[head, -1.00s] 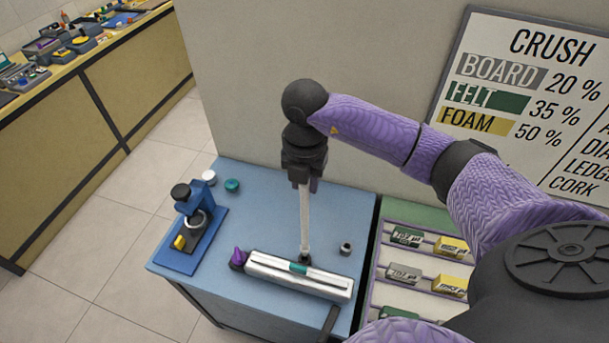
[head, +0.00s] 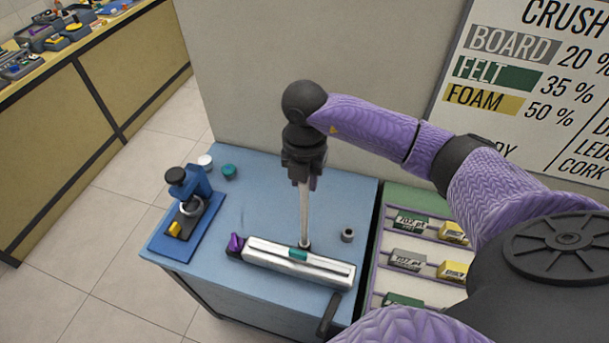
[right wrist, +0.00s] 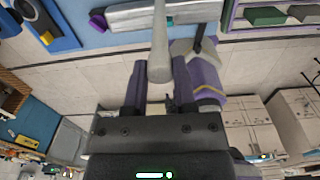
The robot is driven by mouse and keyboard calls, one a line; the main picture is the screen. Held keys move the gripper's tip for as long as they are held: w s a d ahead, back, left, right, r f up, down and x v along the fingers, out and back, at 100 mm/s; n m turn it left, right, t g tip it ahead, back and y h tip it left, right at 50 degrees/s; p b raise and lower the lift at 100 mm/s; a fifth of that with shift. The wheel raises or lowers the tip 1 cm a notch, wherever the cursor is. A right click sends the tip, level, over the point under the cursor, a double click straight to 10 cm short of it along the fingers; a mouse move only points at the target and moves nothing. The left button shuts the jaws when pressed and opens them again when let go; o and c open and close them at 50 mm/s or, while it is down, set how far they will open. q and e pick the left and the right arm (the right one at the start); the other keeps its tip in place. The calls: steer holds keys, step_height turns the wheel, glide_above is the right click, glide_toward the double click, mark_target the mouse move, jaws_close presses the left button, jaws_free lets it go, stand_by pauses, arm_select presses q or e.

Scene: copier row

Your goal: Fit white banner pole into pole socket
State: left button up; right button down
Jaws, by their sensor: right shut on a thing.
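The white banner pole (head: 305,212) stands nearly upright above the blue table in the head view. My right gripper (head: 305,182) is shut on its upper end. In the right wrist view the pole (right wrist: 159,42) runs away from between the fingers of my right gripper (right wrist: 159,75). The pole's lower end meets a small dark ring, which looks like the pole socket (head: 305,246), just behind a long silver-white device. I cannot tell whether the tip is inside the ring or only at it. My left gripper is not in view.
The silver device (head: 275,256) with a purple end lies along the table (head: 262,195) front. A small grey cup (head: 347,235) stands right of the pole. A blue press (head: 188,208) and two small caps are at left. A sample rack (head: 400,235) adjoins the right side.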

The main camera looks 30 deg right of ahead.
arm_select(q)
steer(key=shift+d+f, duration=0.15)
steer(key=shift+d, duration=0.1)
arm_select(e)
steer(key=shift+f, duration=0.2)
steer(key=shift+c, duration=1.7)
jaws_free()
steer(key=shift+r, duration=0.1)
